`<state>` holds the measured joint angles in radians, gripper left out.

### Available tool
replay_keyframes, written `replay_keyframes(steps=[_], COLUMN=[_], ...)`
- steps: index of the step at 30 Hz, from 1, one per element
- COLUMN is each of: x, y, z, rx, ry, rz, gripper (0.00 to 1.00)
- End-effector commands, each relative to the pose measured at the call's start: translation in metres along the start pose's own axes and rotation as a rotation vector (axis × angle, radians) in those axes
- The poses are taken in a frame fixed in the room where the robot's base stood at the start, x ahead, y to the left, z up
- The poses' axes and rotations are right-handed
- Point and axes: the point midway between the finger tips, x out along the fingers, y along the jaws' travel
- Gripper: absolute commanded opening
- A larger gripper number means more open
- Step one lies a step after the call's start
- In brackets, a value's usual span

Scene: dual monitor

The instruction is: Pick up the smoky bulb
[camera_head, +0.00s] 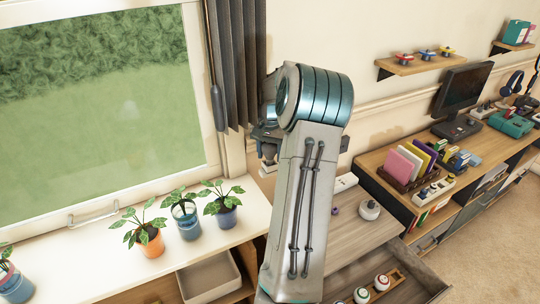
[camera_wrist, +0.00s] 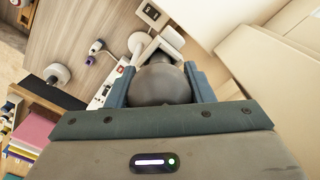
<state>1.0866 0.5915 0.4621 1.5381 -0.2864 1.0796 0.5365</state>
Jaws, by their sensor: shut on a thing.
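The smoky bulb (camera_wrist: 160,86) is a round, dark grey glass ball in the wrist view, with a pale part beyond it. My gripper (camera_wrist: 160,78) is shut on it, one blue-grey finger on each side. In the head view my gripper (camera_head: 268,148) is small and partly hidden behind my arm, above the right end of the windowsill. The bulb's far end and what lies directly under it are hard to make out.
A wooden desk top (camera_head: 352,232) carries a round white item (camera_head: 369,209), a small purple-ended item (camera_wrist: 96,48) and a power strip (camera_wrist: 112,88). An open drawer (camera_head: 425,283) holds several round items. Potted plants (camera_head: 187,220) stand on the windowsill to the left.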

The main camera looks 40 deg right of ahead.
Motion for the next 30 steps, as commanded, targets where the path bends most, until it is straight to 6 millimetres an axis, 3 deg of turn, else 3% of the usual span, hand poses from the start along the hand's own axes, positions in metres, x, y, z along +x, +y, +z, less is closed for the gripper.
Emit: replay_keyframes(steps=[6, 16, 22, 30], x=[-0.034, -0.076, -0.093, -0.104], y=[0.003, 0.061, 0.082, 0.091], z=[-0.003, -0.050, -0.066, -0.073], rx=[0.002, 0.003, 0.001, 0.000], ry=[0.005, 0.003, 0.001, 0.000], rz=[-0.001, -0.001, -0.001, 0.000], gripper=[0.25, 0.25, 0.25, 0.25])
